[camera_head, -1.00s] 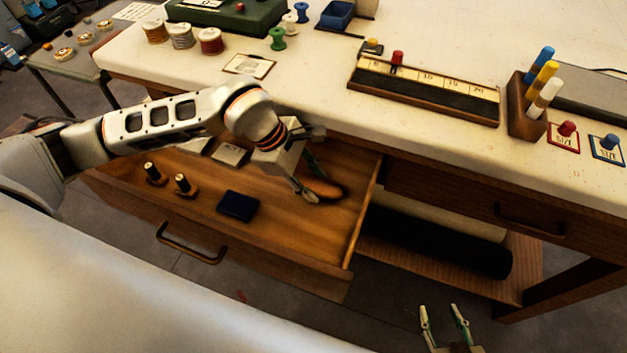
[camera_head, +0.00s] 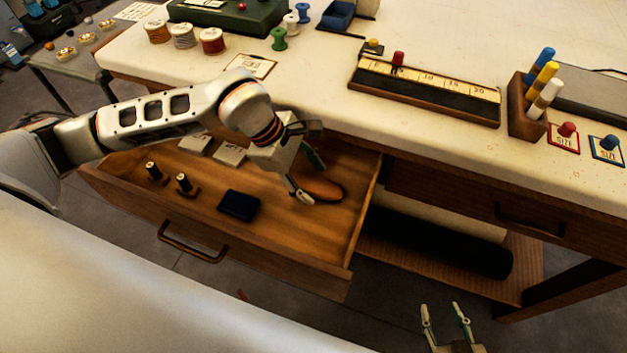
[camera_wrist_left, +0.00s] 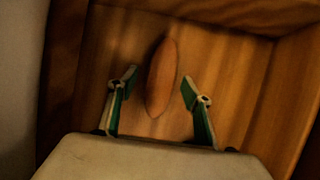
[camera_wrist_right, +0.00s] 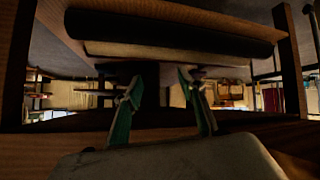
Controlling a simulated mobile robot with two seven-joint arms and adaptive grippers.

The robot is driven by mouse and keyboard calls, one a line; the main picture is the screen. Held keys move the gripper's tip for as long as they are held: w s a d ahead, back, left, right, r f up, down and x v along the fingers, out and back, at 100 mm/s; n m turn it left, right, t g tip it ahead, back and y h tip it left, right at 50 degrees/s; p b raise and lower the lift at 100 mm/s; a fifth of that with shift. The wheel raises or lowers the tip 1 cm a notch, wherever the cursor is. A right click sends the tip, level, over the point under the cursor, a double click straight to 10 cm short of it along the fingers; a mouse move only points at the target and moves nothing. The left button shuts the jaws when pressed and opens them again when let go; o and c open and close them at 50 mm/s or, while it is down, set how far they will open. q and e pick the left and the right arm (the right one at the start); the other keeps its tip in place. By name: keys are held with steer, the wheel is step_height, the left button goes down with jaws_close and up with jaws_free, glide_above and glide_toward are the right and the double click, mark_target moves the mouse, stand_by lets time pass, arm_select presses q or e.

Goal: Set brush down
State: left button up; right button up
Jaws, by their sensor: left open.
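The brush (camera_head: 322,189), a brown oval, lies on the floor of the open drawer (camera_head: 285,245), near its right end. In the left wrist view the brush (camera_wrist_left: 162,78) lies between the two spread fingers, with gaps on both sides. My left gripper (camera_head: 312,175) is open just above the brush in the head view; it also shows in the left wrist view (camera_wrist_left: 160,92). My right gripper (camera_head: 444,312) is open and empty, low in front of the table; its fingers also show in the right wrist view (camera_wrist_right: 158,85).
In the drawer are two dark spools (camera_head: 184,183), a navy box (camera_head: 239,205) and pale blocks (camera_head: 229,154). The tabletop overhangs the drawer's back. A black roll (camera_head: 440,245) lies on the lower shelf.

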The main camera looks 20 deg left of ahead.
arm_select(q)
steer(key=p+v, duration=0.1)
steer(key=v, duration=0.9)
steer(key=shift+r, duration=0.2)
steer(key=shift+a, duration=0.15)
